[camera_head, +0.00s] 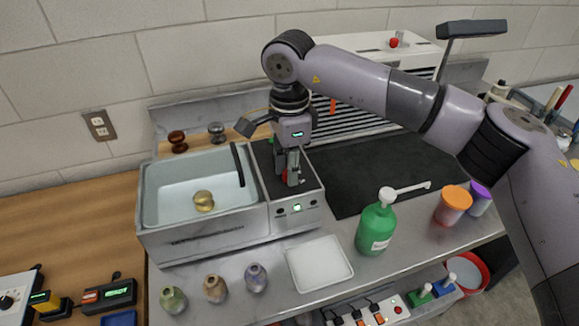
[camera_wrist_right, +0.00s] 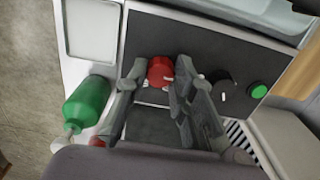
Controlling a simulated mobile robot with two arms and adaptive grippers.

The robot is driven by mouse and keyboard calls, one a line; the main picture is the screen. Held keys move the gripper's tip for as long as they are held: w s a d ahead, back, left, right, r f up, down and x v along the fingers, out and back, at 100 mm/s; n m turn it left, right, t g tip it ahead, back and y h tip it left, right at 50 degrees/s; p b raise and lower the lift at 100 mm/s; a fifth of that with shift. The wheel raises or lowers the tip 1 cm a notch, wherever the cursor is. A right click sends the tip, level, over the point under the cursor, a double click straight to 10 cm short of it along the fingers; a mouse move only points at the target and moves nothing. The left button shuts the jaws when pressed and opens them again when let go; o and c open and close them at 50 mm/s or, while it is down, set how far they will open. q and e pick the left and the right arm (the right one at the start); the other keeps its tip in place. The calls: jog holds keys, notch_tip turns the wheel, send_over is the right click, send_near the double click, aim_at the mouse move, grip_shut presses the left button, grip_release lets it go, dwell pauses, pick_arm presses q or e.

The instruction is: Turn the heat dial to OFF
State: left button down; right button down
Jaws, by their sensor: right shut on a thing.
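My right gripper (camera_head: 290,170) points down over the dark top panel (camera_head: 265,158) of the grey bath unit. In the right wrist view, the fingers of my right gripper (camera_wrist_right: 157,88) are shut on a red knob (camera_wrist_right: 160,70), one finger on each side. In the same view a black dial (camera_wrist_right: 223,90) with a white pointer mark sits right of the fingers, beside a green button (camera_wrist_right: 259,90). I cannot read any OFF label, nor tell by lettering which knob is the heat dial. My left gripper is not in view.
The grey basin (camera_head: 147,198) left of the panel holds a brass piece (camera_head: 203,201). A green pump bottle (camera_head: 375,230), a white tray (camera_head: 318,262) and several small vases (camera_head: 215,288) stand in front. An orange-lidded jar (camera_head: 453,205) is at right. The dark mat (camera_head: 380,175) is clear.

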jog(key=shift+r, duration=0.15)
jog(key=c, duration=1.3)
grip_release()
jog(key=shift+c, duration=0.2)
notch_tip(320, 180, up, 12)
